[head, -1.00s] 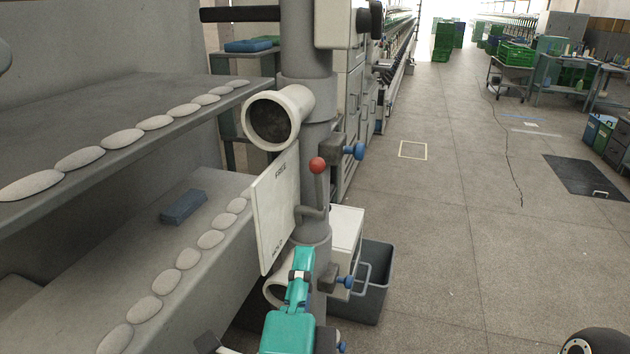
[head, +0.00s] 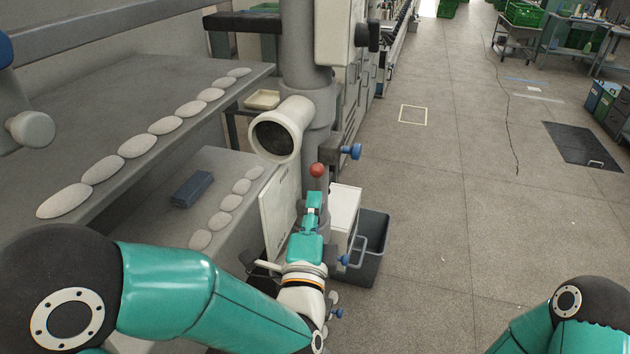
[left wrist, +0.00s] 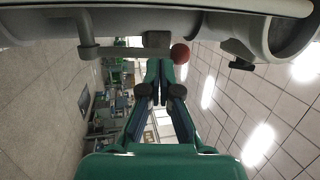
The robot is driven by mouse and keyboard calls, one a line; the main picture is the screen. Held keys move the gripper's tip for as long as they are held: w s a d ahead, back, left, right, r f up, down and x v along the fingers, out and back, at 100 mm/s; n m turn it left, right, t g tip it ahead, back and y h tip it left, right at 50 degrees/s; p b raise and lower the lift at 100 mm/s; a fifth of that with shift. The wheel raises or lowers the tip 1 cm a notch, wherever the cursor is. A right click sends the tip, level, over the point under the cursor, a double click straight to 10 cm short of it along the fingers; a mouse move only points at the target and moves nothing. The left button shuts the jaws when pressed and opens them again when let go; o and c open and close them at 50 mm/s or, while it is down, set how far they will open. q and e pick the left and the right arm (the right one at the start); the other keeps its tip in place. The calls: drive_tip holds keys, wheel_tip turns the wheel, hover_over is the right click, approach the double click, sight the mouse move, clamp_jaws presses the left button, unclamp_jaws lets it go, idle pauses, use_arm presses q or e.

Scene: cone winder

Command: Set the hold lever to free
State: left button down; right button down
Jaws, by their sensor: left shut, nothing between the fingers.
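The hold lever is a grey rod with a red ball knob (head: 317,170), standing up from a pivot on the grey column (head: 309,95). The knob also shows in the left wrist view (left wrist: 180,53). A white label plate (head: 279,213) is left of the lever; its lettering is not readable now. My left gripper (head: 313,195) is shut and empty, its fingertips just below the knob and covering much of the rod. In the left wrist view its closed tips (left wrist: 160,64) lie beside the rod; I cannot tell whether they touch it. My right gripper is out of view.
A white round tube opening (head: 276,137) juts out above the plate. A blue knob (head: 351,151) sits right of the column. Shelves with pale oval pads (head: 137,145) are at left. A grey bin (head: 370,262) stands behind the lever. The floor at right is open.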

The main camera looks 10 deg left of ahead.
sight(318, 181)
use_arm(q)
drive_tip(key=shift+p+x, duration=0.4)
drive_tip(key=shift+x, duration=0.85)
drive_tip(key=shift+w+r+b, duration=0.1)
drive_tip(key=shift+w+b, duration=0.35)
drive_tip(key=shift+b, duration=0.05)
drive_tip(key=shift+w+r, duration=0.15)
drive_tip(key=shift+w, duration=0.1)
drive_tip(key=shift+r, duration=0.1)
